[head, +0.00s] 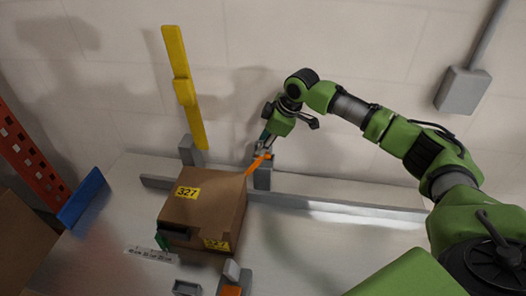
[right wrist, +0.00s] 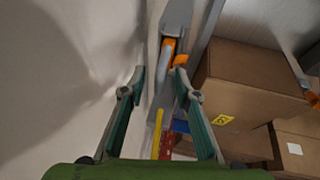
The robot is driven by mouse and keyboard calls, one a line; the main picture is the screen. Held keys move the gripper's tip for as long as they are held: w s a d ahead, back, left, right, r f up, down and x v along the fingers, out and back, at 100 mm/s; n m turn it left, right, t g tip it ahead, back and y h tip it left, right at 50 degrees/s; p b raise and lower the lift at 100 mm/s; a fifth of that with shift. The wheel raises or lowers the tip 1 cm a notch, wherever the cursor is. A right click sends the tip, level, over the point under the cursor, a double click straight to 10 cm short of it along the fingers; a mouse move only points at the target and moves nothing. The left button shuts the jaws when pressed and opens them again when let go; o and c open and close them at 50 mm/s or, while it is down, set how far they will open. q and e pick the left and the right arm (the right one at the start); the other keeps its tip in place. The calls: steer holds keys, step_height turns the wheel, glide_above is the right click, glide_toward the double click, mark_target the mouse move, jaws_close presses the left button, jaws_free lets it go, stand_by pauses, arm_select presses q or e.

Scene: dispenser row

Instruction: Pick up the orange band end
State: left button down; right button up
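The orange band (head: 256,163) shows as a short slanted strip between the grey dispenser (head: 262,178) at the back rail and the far right corner of the cardboard box (head: 215,190). My right gripper (head: 264,147) points down just above the dispenser, close to the band. In the right wrist view its two fingers (right wrist: 159,80) are spread with a gap between them. Orange band (right wrist: 168,47) shows beyond the fingertips, and some orange lies right by the right-hand fingertip; I cannot tell whether it touches. My left gripper is not in view.
A yellow upright post (head: 184,85) stands left of the dispenser by the wall. A low grey rail (head: 330,206) runs along the table's back. Small grey parts (head: 187,288) lie at the front, and a blue piece (head: 82,198) stands at left. The table's right side is clear.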

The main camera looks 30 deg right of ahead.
steer(key=shift+w+f, duration=0.1)
jaws_close()
stand_by(0.3)
